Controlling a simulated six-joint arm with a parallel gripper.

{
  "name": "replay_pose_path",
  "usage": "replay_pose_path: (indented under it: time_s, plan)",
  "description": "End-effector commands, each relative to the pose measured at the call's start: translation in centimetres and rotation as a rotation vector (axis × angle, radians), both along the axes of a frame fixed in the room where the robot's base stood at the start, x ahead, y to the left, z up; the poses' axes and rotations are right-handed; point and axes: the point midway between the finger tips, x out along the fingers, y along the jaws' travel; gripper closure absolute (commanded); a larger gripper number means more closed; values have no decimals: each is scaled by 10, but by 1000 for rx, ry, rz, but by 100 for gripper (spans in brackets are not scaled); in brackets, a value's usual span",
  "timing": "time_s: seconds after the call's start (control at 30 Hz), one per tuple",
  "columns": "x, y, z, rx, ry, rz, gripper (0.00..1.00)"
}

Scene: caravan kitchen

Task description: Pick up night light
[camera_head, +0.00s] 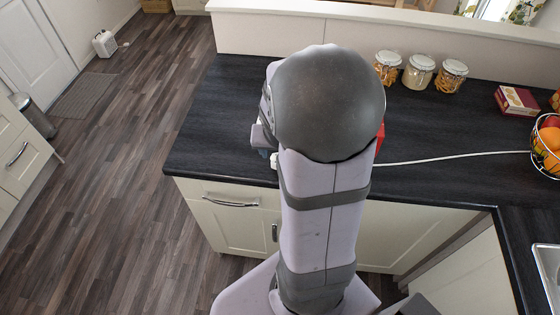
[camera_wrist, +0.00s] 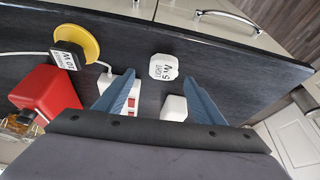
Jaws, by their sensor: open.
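A white block with cut corners, marked "LIGHT 5W" (camera_wrist: 163,66), lies on the dark worktop in the wrist view; it looks like the night light. My gripper (camera_wrist: 158,77) is open, its two blue fingers pointing toward the block, which shows just beyond and between the tips. Nothing is held. A plain white block (camera_wrist: 174,108) shows between the fingers, beside the right one. In the head view my arm hides the night light and most of the gripper.
A white power strip (camera_wrist: 133,98) with red switches lies by the left finger. A black labelled plug (camera_wrist: 66,57) with a yellow disc (camera_wrist: 80,42) and a red object (camera_wrist: 45,92) are further left. The worktop edge is near the night light. Jars (camera_head: 418,72) stand behind.

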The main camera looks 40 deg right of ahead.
Motion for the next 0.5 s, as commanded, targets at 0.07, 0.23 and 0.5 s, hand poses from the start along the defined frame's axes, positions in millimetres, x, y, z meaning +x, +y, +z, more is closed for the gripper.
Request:
replay_pose_path:
  time_s: [0.07, 0.23, 0.5]
  plan:
    - [0, 0, -1, 0, 0, 0, 37]
    - [2, -1, -7, 0, 1, 1, 37]
    - [13, -3, -38, 2, 2, 1, 37]
